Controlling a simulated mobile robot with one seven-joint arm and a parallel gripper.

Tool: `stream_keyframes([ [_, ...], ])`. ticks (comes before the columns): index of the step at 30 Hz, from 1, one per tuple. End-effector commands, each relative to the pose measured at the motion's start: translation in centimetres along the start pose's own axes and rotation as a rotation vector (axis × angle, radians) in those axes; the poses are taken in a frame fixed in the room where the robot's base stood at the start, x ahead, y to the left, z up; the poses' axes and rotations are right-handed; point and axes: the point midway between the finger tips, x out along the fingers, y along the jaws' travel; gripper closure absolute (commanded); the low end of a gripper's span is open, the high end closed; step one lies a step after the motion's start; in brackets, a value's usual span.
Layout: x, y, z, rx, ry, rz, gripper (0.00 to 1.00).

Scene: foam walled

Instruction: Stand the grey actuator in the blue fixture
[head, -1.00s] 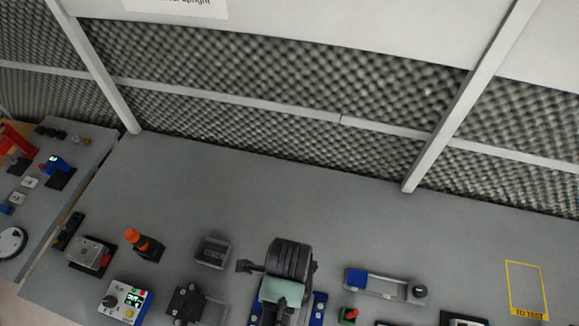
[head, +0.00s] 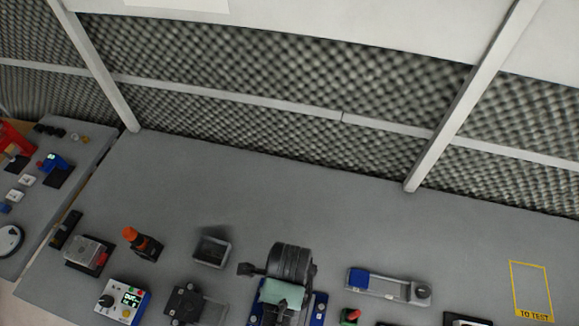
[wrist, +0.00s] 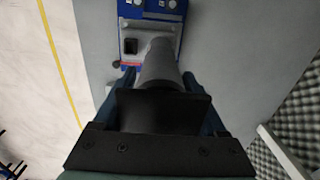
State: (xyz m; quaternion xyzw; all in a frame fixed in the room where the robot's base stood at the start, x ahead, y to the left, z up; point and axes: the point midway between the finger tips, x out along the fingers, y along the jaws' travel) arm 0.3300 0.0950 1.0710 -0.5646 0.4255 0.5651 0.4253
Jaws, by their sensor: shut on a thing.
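My gripper (wrist: 150,88) is shut on the grey actuator (wrist: 160,66), a smooth grey cylinder between the two dark fingers in the wrist view. The actuator's far end overlaps the blue fixture (wrist: 126,22), a blue plate with grey and round metal fittings. I cannot tell whether the actuator touches the fixture or is held above it. In the head view the blue fixture (head: 318,308) shows only in part at the bottom, behind my dark arm and wrist. The actuator and the fingertips are hidden there.
A grey tray (head: 212,251) and an orange-topped black device (head: 143,243) stand left. A control box (head: 124,299) with a display is nearer. A long grey holder with a blue block (head: 388,286) lies right. The bench behind is clear up to the foam wall.

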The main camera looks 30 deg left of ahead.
Motion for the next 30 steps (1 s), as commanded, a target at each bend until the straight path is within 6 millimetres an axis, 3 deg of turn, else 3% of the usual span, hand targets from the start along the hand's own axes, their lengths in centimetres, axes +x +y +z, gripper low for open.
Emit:
stream_keyframes([
  [9, 2.3, -0.1, 0.0, 0.0, 0.0, -0.002, 1.0],
  [30, 2.3, -0.1, 0.0, 0.0, 0.0, -0.002, 1.0],
])
